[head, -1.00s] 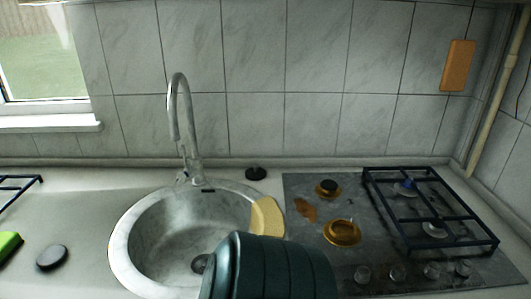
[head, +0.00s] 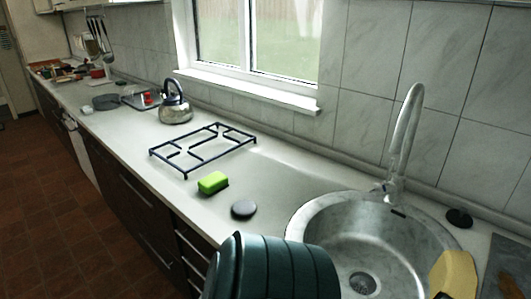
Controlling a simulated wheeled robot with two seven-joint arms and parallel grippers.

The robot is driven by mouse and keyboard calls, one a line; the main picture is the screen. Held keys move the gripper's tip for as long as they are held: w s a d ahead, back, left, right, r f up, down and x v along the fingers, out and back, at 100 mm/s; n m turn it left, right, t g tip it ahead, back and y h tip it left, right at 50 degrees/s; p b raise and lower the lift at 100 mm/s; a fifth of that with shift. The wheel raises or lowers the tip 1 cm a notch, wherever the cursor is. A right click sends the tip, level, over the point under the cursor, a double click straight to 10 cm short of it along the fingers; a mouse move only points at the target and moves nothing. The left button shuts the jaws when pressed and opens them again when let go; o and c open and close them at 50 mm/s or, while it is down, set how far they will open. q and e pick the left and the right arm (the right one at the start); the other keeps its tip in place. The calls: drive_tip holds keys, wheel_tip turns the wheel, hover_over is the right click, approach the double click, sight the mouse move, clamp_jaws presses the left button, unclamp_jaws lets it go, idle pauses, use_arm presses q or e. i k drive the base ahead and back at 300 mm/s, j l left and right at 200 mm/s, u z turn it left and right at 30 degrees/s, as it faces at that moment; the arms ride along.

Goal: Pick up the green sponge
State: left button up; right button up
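The green sponge (head: 213,183) lies on the light countertop left of the sink, in the middle of the head view. It is a bright green block with a darker lower edge. Neither of my grippers shows. A dark teal ribbed part, probably mine, fills the bottom centre and hides some of the counter's front edge and the sink's near left side.
A black round disc (head: 244,209) lies right of the sponge. A dark metal grate (head: 203,149) is behind it, with a kettle (head: 175,104) further back. The sink (head: 300,222) and a yellow block (head: 454,275) are at right. Brown floor (head: 80,225) is open at left.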

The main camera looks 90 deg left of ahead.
sight(212, 184)
drive_tip(key=u, duration=3.15)
